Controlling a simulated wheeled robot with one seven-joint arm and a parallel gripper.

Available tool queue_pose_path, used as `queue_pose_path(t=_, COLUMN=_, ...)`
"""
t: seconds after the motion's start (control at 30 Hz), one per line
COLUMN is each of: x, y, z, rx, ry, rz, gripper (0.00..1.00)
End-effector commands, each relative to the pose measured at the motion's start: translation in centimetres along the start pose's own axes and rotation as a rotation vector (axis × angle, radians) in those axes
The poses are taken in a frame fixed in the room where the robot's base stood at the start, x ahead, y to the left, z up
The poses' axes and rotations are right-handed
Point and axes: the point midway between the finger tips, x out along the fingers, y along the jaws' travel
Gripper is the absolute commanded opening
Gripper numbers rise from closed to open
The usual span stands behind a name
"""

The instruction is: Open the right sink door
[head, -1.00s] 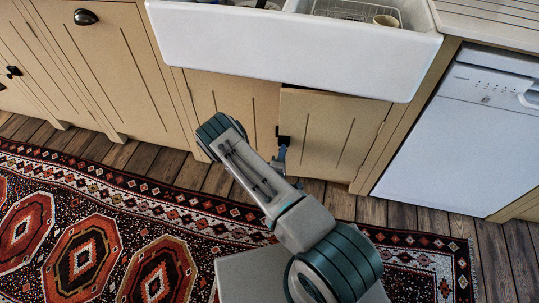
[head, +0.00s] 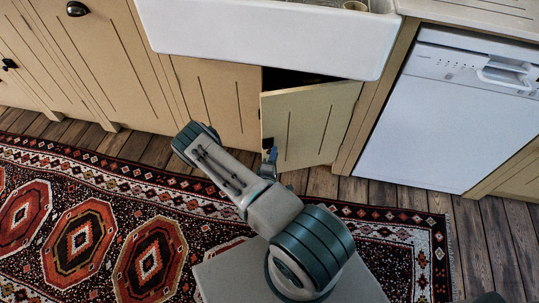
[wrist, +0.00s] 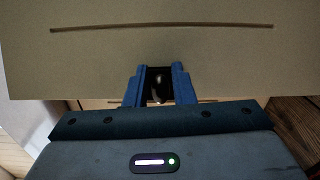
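The right sink door (head: 312,128) is a beige grooved panel under the white sink, hinged on its right side. It stands partly open, with a dark gap behind its top and left edge. Its small dark handle (head: 267,144) is near the left edge. My gripper (head: 270,158) is at this handle, partly hidden by my arm. In the wrist view, the blue fingers of my gripper (wrist: 159,82) sit on both sides of the dark handle (wrist: 158,88) and appear shut on it, with the door (wrist: 160,55) in front.
The left sink door (head: 222,100) is shut. The white sink (head: 260,40) juts out above both doors. A white dishwasher (head: 440,125) stands to the right. A patterned rug (head: 100,215) covers much of the wooden floor (head: 490,235).

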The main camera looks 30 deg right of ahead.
Motion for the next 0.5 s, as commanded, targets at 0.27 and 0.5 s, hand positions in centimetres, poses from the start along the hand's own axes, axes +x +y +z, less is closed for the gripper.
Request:
queue_pose_path(t=0.27, x=-0.3, y=0.0, z=-0.7, rx=0.001, ry=0.017, rz=0.002, gripper=0.39)
queue_pose_path(t=0.5, x=-1.9, y=0.1, z=-0.9, rx=0.001, ry=0.021, rz=0.0, gripper=0.39)
